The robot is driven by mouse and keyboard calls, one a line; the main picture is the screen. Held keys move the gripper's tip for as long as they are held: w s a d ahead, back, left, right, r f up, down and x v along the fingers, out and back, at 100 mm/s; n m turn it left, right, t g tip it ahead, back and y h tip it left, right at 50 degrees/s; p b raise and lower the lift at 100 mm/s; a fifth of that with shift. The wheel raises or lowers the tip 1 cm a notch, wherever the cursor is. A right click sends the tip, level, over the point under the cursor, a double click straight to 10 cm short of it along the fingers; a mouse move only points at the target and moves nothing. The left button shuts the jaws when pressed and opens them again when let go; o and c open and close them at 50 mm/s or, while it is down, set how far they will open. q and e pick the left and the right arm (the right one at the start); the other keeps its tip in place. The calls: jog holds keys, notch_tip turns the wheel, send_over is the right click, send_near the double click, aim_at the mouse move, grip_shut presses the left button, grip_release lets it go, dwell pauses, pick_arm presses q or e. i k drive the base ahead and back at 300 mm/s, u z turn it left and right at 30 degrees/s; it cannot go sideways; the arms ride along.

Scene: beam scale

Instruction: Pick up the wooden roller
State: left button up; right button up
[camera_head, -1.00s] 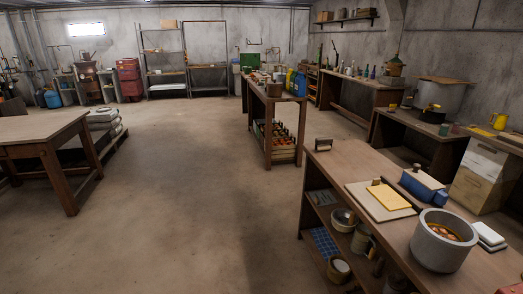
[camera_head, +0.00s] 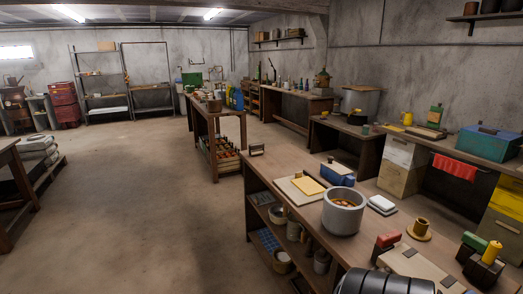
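I cannot make out a wooden roller for certain in the head view. A small brown wooden cylinder (camera_head: 421,227) stands on a round tan base on the near bench; whether it is the roller I cannot tell. Neither of my grippers is in view.
The near bench (camera_head: 262,172) holds a grey pot (camera_head: 343,212), a white block (camera_head: 382,203), a blue box (camera_head: 338,175), a pale board (camera_head: 415,262) and a black ribbed object (camera_head: 385,283) at the bottom edge. Shelves below hold containers. Open floor (camera_head: 140,215) lies left.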

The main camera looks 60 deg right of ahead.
aim_at(257, 146)
jog(key=z, duration=0.35)
jog(key=i, duration=1.9)
jog(key=z, duration=0.95)
jog(key=i, duration=1.45)
jog(key=z, duration=1.85)
jog(key=i, duration=0.8)
jog(key=z, duration=0.75)
